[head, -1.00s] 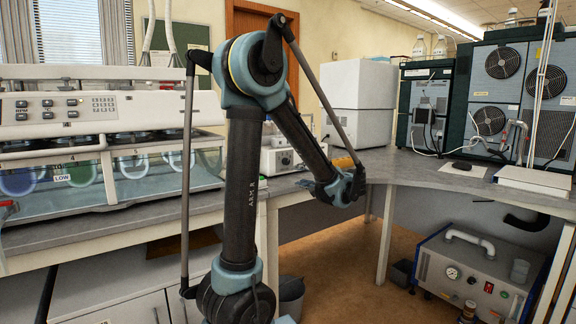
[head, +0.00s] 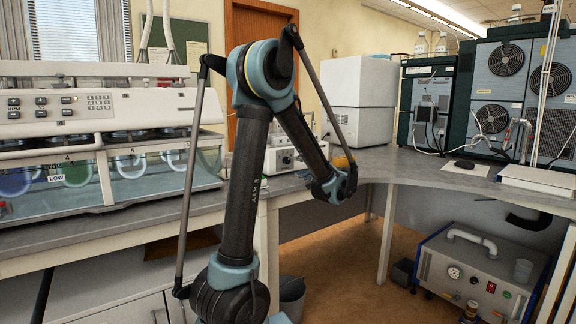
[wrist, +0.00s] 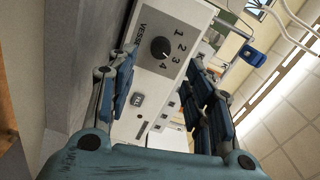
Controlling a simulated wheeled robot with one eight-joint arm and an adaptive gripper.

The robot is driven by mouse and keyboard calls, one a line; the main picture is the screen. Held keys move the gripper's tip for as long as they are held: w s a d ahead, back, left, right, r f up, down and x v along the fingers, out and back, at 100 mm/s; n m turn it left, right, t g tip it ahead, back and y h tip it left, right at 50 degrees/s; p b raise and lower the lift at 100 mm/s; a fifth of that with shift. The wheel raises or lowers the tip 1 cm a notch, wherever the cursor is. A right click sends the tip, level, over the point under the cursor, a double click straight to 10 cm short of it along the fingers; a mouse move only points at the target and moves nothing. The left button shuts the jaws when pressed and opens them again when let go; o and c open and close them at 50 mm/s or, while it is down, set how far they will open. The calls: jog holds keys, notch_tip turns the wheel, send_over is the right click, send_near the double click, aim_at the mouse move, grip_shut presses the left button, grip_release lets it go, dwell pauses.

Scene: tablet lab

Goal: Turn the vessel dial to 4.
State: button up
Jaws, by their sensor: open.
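The vessel dial (wrist: 160,48) is a round dark knob on a pale panel (wrist: 150,85) lettered VESSEL, with the numbers 1 to 4 beside it. A small light mark shows on the knob near the 4, but is too small to read surely. My gripper (wrist: 163,66) is open, its blue-black fingers on either side of the dial in the wrist view, apparently apart from it. In the head view my gripper (head: 328,188) is low, right of a small white box (head: 277,161) with a dark knob on its front.
A large white tester (head: 100,105) with glass-fronted vessels stands left on the grey bench (head: 110,225). A white cabinet (head: 357,100) and dark fan-cooled units (head: 500,90) stand behind. A pump unit (head: 470,275) sits below on the right. The corner bench surface is mostly clear.

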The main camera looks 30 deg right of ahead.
aim_at(288, 161)
jog(key=w, duration=0.8)
jog(key=shift+w+a, duration=0.3)
jog(key=c, duration=1.1)
